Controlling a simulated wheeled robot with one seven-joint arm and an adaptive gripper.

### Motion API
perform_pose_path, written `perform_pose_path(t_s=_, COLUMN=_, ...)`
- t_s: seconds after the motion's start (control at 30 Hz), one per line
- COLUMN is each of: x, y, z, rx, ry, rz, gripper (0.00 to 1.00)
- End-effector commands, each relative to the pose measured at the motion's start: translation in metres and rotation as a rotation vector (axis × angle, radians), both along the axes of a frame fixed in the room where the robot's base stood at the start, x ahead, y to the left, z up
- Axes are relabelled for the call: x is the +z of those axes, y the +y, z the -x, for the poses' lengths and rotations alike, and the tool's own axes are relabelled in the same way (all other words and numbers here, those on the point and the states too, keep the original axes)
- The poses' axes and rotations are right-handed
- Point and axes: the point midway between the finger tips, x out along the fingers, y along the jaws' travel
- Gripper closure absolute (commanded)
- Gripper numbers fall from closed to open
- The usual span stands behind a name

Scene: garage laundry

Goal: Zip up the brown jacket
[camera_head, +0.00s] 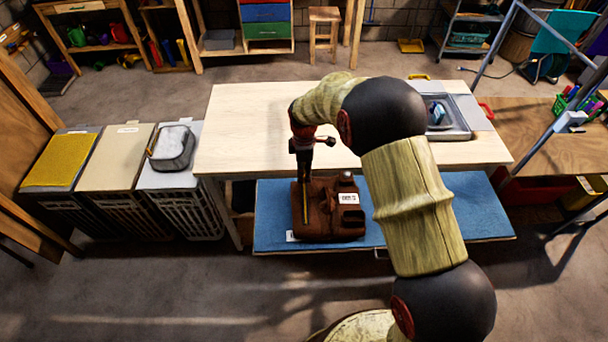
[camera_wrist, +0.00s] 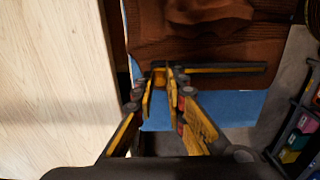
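The brown jacket (camera_head: 330,222) lies folded on the blue mat at the table's front, with a white label on it. A long, thin yellowish zip strip (camera_head: 306,203) runs along its left side. In the wrist view, the jacket (camera_wrist: 215,35) fills the top, and the dark zip strip (camera_wrist: 230,68) crosses it. My gripper (camera_wrist: 161,72) has its fingertips close together at the left end of that strip, with a narrow gap. Whether they pinch a zip pull cannot be made out. In the head view, my gripper (camera_head: 305,178) points down at the jacket's far left edge.
The blue mat (camera_head: 430,212) extends right of the jacket. The wooden table (camera_head: 245,125) stands behind it, with a grey tray (camera_head: 458,125) at its right. Hampers (camera_head: 185,210) stand left. A metal rack frame (camera_head: 500,40) rises at the right.

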Motion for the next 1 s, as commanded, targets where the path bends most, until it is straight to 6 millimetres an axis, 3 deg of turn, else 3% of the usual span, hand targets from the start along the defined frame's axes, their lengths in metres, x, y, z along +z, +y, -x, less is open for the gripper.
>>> perform_pose_path(t_s=0.27, x=0.0, y=0.0, z=0.0, rx=0.0, ry=0.001, rz=0.0, gripper=0.7)
perform_pose_path(t_s=0.63, x=0.004, y=0.0, z=0.0, rx=0.0, ry=0.0, rz=0.0, gripper=0.7)
perform_pose_path(t_s=0.77, x=0.019, y=0.0, z=0.0, rx=0.0, ry=-0.001, rz=0.0, gripper=0.7)
perform_pose_path(t_s=1.0, x=0.068, y=0.0, z=0.0, rx=0.0, ry=-0.002, rz=-0.001, gripper=0.7)
